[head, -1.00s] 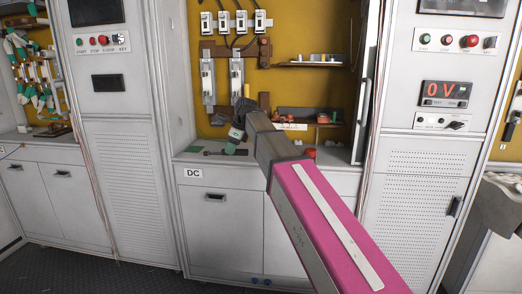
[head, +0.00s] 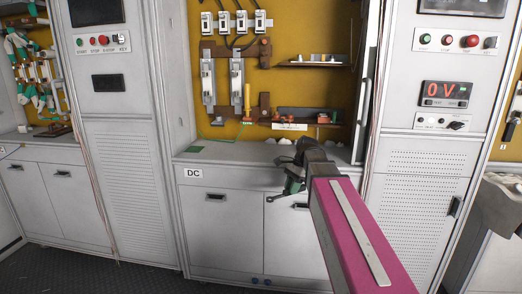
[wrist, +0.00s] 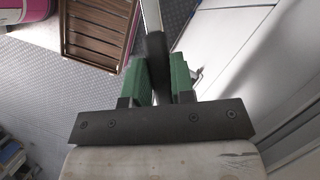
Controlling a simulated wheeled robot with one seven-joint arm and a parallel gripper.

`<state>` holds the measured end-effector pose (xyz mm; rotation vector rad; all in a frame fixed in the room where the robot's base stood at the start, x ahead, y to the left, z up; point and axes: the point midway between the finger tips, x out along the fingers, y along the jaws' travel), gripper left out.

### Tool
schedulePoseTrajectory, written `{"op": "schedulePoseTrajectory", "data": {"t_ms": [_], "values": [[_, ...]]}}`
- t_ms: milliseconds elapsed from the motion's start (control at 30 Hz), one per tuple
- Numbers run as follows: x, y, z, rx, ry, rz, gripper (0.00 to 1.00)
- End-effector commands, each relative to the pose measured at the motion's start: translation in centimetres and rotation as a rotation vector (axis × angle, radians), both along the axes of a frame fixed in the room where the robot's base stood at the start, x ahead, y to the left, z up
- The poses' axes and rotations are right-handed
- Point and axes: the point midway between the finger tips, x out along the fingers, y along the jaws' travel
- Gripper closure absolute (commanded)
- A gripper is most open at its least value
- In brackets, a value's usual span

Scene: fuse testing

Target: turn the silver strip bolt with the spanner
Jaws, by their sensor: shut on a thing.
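My gripper (head: 294,184) is in front of the counter at the DC cabinet, below the counter's edge. In the wrist view its green-padded jaws (wrist: 163,82) are shut on a dark handle, which appears to be the spanner (wrist: 157,58). A silver shaft extends upward from it in that view. In the head view the dark spanner (head: 275,198) pokes out left of the jaws, apart from the panel. Two silver strips (head: 208,82) (head: 237,80) stand upright on the yellow back panel, left of my gripper. Their bolts are too small to make out.
The counter (head: 240,152) is mostly clear, with a green flat piece (head: 195,149) at its left. A yellow rod (head: 247,97) stands near the strips. A shelf (head: 310,64) and small red parts (head: 323,118) sit right. An open door edge (head: 366,90) bounds the recess.

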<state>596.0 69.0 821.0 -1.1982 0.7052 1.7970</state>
Motion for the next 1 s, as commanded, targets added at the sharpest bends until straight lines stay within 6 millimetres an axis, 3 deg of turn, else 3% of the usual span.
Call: {"op": "schedulePoseTrajectory", "data": {"t_ms": [100,300,533,800,1000], "values": [[-0.9,-3.6,-2.2,0.000,0.002,0.076,1.00],[-1.8,-7.2,-4.3,0.001,0.001,0.167,1.00],[-1.6,-6.9,-4.2,-0.003,-0.003,0.201,1.00],[-1.5,-6.8,-4.1,-0.005,-0.004,0.464,1.00],[-1.6,-6.9,-4.1,0.000,-0.001,0.562,1.00]]}}
